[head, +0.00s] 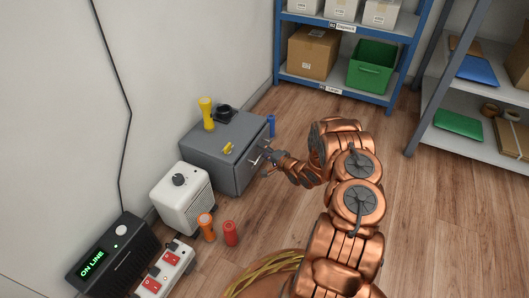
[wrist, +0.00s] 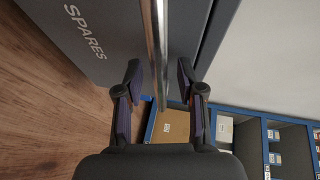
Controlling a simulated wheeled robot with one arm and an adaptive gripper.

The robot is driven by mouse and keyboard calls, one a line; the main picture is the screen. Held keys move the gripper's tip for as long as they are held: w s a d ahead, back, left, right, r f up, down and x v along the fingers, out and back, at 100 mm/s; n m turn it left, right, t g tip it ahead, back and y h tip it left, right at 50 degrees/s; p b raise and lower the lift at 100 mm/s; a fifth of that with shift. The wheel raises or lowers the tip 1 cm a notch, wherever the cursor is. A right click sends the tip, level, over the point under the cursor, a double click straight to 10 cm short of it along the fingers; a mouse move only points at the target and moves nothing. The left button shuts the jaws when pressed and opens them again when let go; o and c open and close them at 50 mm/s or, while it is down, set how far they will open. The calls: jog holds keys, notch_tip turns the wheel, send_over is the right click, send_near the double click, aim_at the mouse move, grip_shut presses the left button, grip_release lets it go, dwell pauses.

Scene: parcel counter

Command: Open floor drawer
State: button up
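The floor drawer is a grey metal cabinet (head: 213,150) standing on the wood floor against the wall. In the head view its front faces right, towards my arm, and looks flush with the body. In the wrist view the grey drawer front (wrist: 75,45) carries the word SPARES. A shiny metal bar handle (wrist: 157,45) runs down from the top of that view. My gripper (wrist: 160,78) is open, with one finger on each side of the bar and a visible gap to both. In the head view my gripper (head: 270,157) is at the handle, which it partly hides.
Yellow items (head: 206,113) and a black ring-shaped item (head: 225,112) lie on the cabinet. A white heater-like box (head: 181,197), orange (head: 207,227) and red (head: 230,233) cylinders and a power strip (head: 166,268) stand nearer. A blue shelf (head: 335,92) is behind. Floor right of the cabinet is open.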

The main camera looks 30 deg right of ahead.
grip_shut()
dwell(0.7)
